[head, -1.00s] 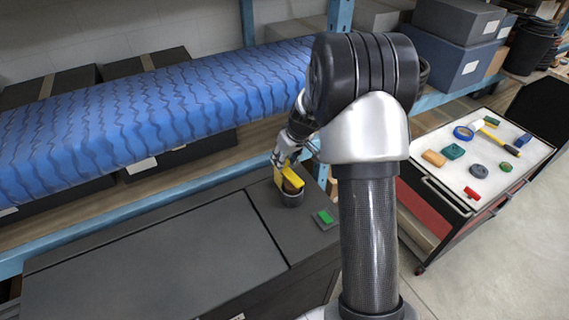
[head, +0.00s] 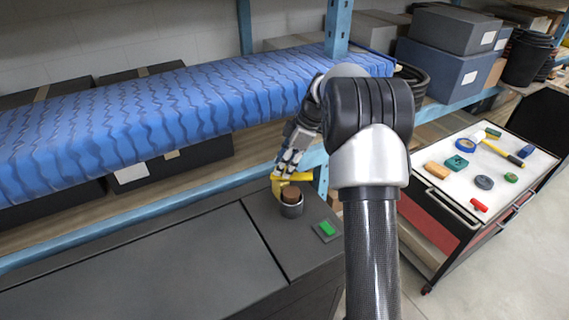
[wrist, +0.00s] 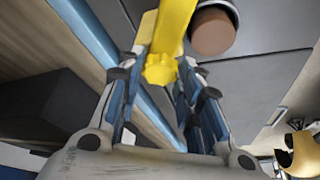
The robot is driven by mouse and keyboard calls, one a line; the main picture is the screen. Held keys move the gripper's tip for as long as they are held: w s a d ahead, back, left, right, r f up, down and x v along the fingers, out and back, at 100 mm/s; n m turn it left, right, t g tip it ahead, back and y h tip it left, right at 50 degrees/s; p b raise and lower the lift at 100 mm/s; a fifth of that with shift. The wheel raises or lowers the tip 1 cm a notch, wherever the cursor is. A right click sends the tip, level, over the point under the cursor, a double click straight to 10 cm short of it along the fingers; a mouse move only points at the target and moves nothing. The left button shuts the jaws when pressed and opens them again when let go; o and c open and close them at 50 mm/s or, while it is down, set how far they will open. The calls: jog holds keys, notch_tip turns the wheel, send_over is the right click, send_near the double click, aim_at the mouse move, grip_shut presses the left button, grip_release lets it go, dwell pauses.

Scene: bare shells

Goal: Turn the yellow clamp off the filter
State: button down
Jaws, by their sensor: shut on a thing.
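The yellow clamp (head: 303,177) lies across the back of the filter (head: 290,193), whose brown round top shows uncovered. The filter sits in a dark grey cup (head: 292,210) on the dark cabinet. In the wrist view the clamp bar (wrist: 172,28) passes beside the brown filter top (wrist: 212,31), and its lobed end (wrist: 160,69) lies between my fingers. My gripper (head: 287,172) is shut on the clamp at its left end; it also shows in the wrist view (wrist: 158,84). Whether the clamp still touches the filter cannot be told.
A green button (head: 327,229) sits on the dark cabinet (head: 150,262) near the cup. A blue shelf post (head: 338,28) and shelf rail (head: 140,208) stand close behind. A cart (head: 478,165) with several small objects is at right. The cabinet top at left is clear.

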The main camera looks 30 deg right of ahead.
jog(key=n+g+p, duration=0.1)
jog(key=n+p, duration=0.1)
jog(key=n, duration=0.1)
jog(key=shift+w+r, duration=0.1)
jog(key=shift+w, duration=0.1)
jog(key=shift+w+n+g+p, duration=0.1)
jog(key=shift+n+g+p, duration=0.5)
jog(key=shift+n+p, duration=0.6)
jog(key=shift+n, duration=0.4)
jog(key=c, duration=1.2)
grip_release()
jog(key=shift+o, duration=0.2)
jog(key=shift+y, duration=0.3)
jog(key=v, duration=1.1)
jog(key=shift+d+r, duration=0.2)
jog(key=shift+r, duration=0.15)
